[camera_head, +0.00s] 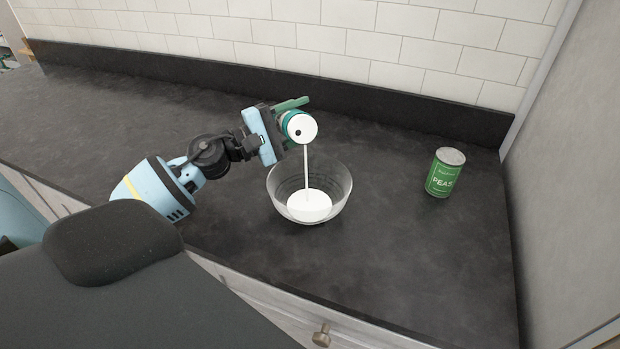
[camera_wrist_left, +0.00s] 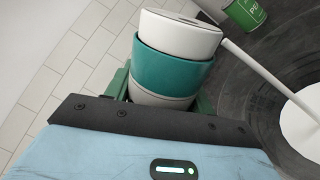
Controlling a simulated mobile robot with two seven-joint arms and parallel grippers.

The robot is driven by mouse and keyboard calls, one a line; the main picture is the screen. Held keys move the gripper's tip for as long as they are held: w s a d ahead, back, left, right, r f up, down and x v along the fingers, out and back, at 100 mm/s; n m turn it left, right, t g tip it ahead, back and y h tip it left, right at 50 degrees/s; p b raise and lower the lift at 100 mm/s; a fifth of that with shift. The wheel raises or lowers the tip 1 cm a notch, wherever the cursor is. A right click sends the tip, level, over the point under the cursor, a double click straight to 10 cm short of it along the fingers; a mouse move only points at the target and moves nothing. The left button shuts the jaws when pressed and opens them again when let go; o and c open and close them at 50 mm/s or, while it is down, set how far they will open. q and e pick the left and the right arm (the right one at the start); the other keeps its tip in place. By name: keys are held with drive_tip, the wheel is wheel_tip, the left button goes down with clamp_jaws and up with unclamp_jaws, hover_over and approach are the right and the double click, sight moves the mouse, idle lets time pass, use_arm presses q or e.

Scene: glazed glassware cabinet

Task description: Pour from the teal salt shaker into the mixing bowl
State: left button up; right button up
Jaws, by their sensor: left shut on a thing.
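The teal salt shaker (camera_head: 299,127) is tipped on its side above the mixing bowl, its white top with a dark hole facing the head camera. A thin white stream runs from it down into the glass mixing bowl (camera_head: 341,183), where a white pool lies at the bottom. My left gripper (camera_head: 287,121) is shut around the shaker. In the left wrist view the shaker (camera_wrist_left: 172,65) shows white, teal and grey bands, with the stream leaving its top to the right. My right gripper is not in view.
A green can of peas (camera_head: 445,172) stands upright on the dark counter (camera_head: 400,250), right of the bowl. A white tiled wall (camera_head: 370,45) and dark backsplash lie behind. The counter between bowl and can is clear.

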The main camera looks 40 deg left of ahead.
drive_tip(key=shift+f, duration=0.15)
use_arm(q)
drive_tip(key=shift+s+d+r+m+h+b, duration=0.15)
drive_tip(key=shift+s+d+r+m+b, duration=0.1)
drive_tip(key=shift+d+m, duration=0.25)
drive_tip(key=shift+s+d+r+m+h+b, duration=0.15)
drive_tip(key=shift+s+d+m, duration=0.1)
drive_tip(key=shift+m, duration=0.35)
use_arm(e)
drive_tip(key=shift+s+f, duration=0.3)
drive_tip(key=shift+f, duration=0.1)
use_arm(q)
drive_tip(key=shift+r+m, duration=0.1)
drive_tip(key=shift+m, duration=0.2)
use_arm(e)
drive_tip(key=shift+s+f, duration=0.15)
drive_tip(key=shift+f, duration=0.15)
